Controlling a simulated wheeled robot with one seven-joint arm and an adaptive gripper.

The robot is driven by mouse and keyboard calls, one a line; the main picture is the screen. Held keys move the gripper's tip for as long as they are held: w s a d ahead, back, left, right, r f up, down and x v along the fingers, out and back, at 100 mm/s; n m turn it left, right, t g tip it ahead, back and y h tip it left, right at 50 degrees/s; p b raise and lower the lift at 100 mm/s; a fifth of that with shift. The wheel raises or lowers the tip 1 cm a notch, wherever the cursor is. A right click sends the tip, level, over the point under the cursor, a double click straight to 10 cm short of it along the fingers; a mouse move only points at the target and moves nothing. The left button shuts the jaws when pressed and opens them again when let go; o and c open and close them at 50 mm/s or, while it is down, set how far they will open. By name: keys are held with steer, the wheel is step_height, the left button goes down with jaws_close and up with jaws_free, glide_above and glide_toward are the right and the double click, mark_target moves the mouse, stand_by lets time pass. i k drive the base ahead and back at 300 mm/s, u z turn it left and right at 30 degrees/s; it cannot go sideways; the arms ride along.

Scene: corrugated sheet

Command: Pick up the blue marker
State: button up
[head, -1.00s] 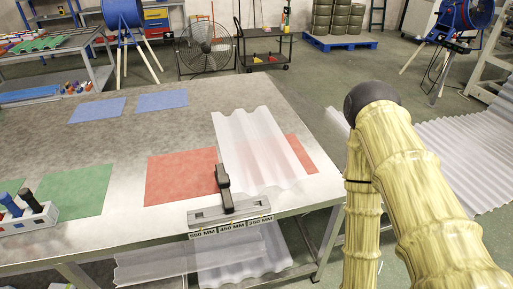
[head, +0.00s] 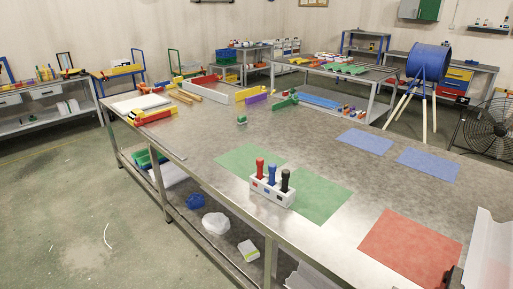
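The blue marker (head: 271,174) stands upright in the middle of a white holder (head: 269,191) on the metal table. A red marker (head: 260,167) stands to its left and a black marker (head: 286,181) to its right in the same holder. The lower ends of the markers are hidden inside the holder. The holder stands at the edge of a green mat (head: 318,197), near the front side of the table. My gripper is not in view.
Two blue mats (head: 364,142) lie behind. A small green object (head: 241,119) and toy truck (head: 155,117) are farther left. Table surface (head: 330,165) around the holder is mostly clear.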

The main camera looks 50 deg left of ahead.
mark_target(271, 168)
steer(key=u, duration=1.6)
steer(key=k, duration=1.1)
steer(key=u, duration=1.1)
steer(key=i, duration=1.15)
steer(key=z, duration=0.5)
steer(key=i, duration=0.75)
steer(key=z, duration=0.75)
steer(key=i, duration=0.4)
steer(key=z, duration=0.05)
